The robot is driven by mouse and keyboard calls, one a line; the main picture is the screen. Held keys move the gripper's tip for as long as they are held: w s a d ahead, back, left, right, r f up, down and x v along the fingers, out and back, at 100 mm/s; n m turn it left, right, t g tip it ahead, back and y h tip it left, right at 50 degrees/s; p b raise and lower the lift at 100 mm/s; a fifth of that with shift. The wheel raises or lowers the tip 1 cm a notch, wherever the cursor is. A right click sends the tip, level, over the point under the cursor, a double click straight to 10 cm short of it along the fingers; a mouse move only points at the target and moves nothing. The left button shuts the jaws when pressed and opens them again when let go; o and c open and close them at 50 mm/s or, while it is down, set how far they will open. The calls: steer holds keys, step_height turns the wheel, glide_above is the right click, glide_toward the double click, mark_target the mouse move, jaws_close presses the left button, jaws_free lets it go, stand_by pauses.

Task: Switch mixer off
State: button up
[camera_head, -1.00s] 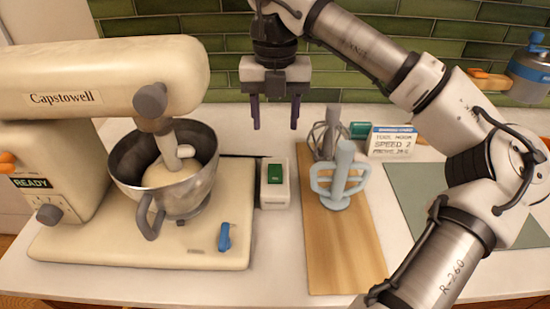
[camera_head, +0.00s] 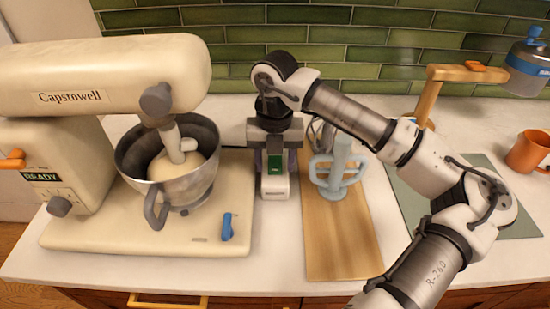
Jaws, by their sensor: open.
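The cream mixer (camera_head: 120,75), marked "Capstowell", stands at the left with a steel bowl (camera_head: 187,185) holding pale dough under its head. A label (camera_head: 42,177) on its body reads "READY". A grey knob (camera_head: 59,206) is below the label, and a blue lever (camera_head: 227,227) is on the base. To the right of the base is a small white box with a green rocker switch (camera_head: 274,165). My gripper (camera_head: 274,160) is open and empty, low behind or over this switch box, with its fingers to either side. I cannot tell whether it touches the box.
A wooden board (camera_head: 342,245) with a light blue beater (camera_head: 338,170) and a partly hidden whisk lies just right of the switch box. Further right are a grey-green mat (camera_head: 412,200), a wooden stand (camera_head: 428,95) and an orange mug (camera_head: 528,150). The counter front is clear.

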steer(key=c, duration=1)
steer(key=shift+w+r+g, duration=0.1)
steer(key=shift+w+g, duration=0.1)
steer(key=shift+g, duration=0.55)
steer(key=shift+w+r+g, duration=0.1)
steer(key=shift+w+g, duration=0.1)
steer(key=shift+g, duration=0.55)
steer(key=o, duration=1)
steer(key=b+v, duration=0.1)
steer(key=v, duration=1.2)
steer(key=shift+r+b, duration=0.35)
steer(key=shift+b, duration=0.05)
steer(key=shift+w, duration=0.1)
